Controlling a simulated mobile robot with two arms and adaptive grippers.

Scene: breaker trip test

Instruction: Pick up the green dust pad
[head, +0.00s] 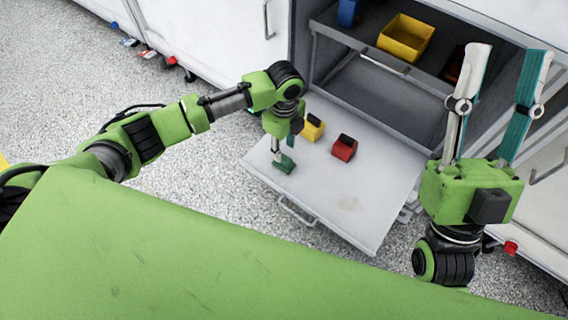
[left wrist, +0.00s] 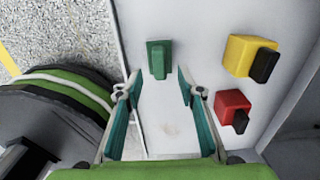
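The green dust pad (head: 285,165) is a small dark green block with a raised grip, near the left edge of the pulled-out grey shelf (head: 350,205). In the left wrist view the green dust pad (left wrist: 159,60) lies just beyond the open fingers, roughly in line with the gap between them. My left gripper (head: 283,152) points down over the pad; in the left wrist view its fingers (left wrist: 156,78) are apart with nothing between them. My right gripper (head: 512,55) is raised at the right with its fingers wide apart and empty.
A yellow block (head: 311,131) and a red block (head: 343,149), each with a black part, sit on the shelf right of the pad. Inside the cabinet are a yellow bin (head: 405,37) and a blue item (head: 347,12). The shelf's front half is clear.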

